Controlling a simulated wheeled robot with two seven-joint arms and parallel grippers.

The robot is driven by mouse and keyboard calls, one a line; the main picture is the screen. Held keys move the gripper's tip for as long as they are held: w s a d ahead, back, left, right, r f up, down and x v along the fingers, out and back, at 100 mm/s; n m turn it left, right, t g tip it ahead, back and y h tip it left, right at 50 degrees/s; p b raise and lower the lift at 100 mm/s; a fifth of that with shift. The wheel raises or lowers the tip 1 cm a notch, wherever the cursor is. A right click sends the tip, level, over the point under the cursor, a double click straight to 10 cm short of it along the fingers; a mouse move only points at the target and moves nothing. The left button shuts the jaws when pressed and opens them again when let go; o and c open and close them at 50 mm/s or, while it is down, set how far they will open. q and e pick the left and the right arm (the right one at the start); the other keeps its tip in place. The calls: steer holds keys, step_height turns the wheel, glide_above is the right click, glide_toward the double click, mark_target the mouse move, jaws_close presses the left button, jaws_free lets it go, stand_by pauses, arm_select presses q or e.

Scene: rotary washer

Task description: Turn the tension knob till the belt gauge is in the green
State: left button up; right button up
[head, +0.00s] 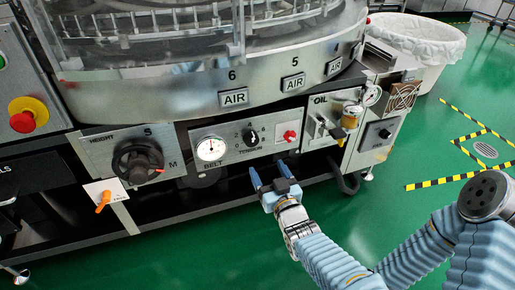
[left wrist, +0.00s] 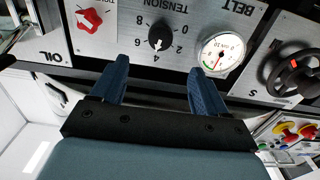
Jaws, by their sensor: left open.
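The black tension knob (head: 250,137) sits on a grey panel under the drum, labelled TENSION. Its pale pointer mark appears to face near the 4. In the upside-down left wrist view, the knob (left wrist: 161,37) lies beyond the gap between the fingertips (left wrist: 158,70), and the gauge (left wrist: 220,52) beyond one finger. My right gripper is not seen.
A red switch (head: 290,135) is right of the knob. A height handwheel (head: 138,161) and an orange lever (head: 103,201) are to the left. The oil unit (head: 350,115) protrudes at right. Open green floor (head: 390,220) lies in front.

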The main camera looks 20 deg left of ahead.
mark_target(252, 143)
arm_select(q)
steer(key=b+x, duration=0.1)
steer(key=x, duration=1)
steer(key=shift+w+a+f+b, duration=0.1)
steer(key=shift+w+a+b, duration=0.2)
steer(key=shift+b, duration=0.1)
steer(key=c, duration=1)
steer(key=m+p, duration=0.1)
steer(key=p, duration=0.1)
steer(key=m+p, duration=0.2)
steer(key=shift+r, duration=0.35)
steer(key=shift+c, duration=0.2)
steer(key=shift+s+f+m+p, duration=0.1)
steer(key=shift+f+m+p, duration=0.2)
steer(key=shift+m, duration=0.6)
steer(key=o, duration=1)
